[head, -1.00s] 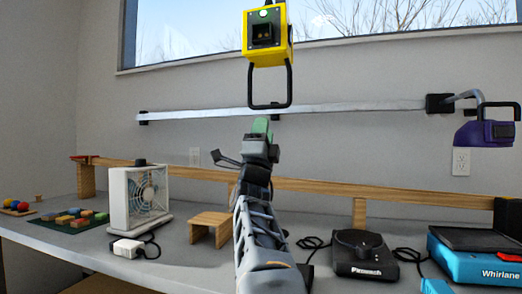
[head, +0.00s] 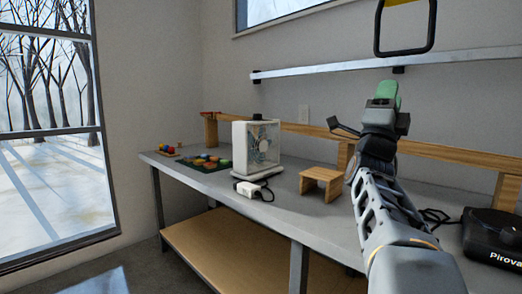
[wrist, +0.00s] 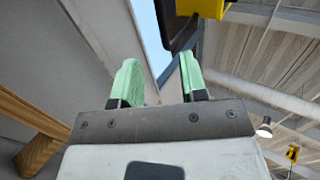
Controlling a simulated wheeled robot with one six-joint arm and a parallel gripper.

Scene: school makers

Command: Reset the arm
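My gripper (wrist: 162,82) has two green fingers, which stand apart with nothing between them in the wrist view. In the head view my gripper (head: 384,93) is raised above the bench, in front of the wall. Its fingers overlap there, so only one green shape shows. My arm rises from the lower right of the head view. A hanging black handle (head: 404,52) with a yellow body is just above and behind the gripper in the picture. That yellow thing (wrist: 205,8) also shows at the top of the wrist view, beyond the fingertips.
The grey bench (head: 275,212) holds a white box fan (head: 256,148), a white adapter (head: 249,189), a small wooden stool (head: 321,183), coloured blocks (head: 207,160) on a green mat and a black device (head: 492,238). A metal rail (head: 340,67) crosses the wall. Floor at lower left is clear.

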